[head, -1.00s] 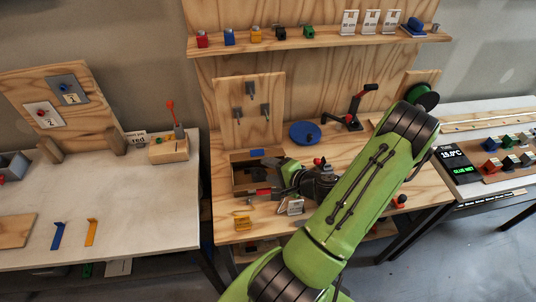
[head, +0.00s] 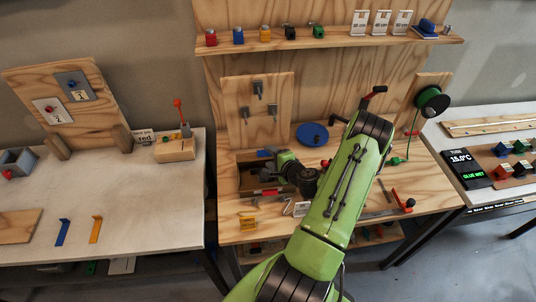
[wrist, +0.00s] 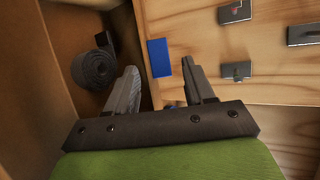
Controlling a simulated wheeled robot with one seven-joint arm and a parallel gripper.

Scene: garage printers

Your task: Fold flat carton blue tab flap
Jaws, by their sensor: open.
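The brown carton (head: 247,180) stands open on the workbench in the head view. Its blue tab (head: 265,153) is at the far side, and a red tab (head: 269,192) is at the near side. In the wrist view, the blue tab (wrist: 159,58) sits on a flap by the carton's edge. My gripper (wrist: 159,66) is open, its two fingers on either side of the blue tab in that view; I cannot tell whether they touch it. A dark grey roll (wrist: 93,70) lies inside the carton. In the head view my wrist hides the carton's right side, and the fingertips are unclear.
A wooden panel with grey hooks (head: 258,88) stands just behind the carton. A blue disc (head: 312,134) lies to its right at the back.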

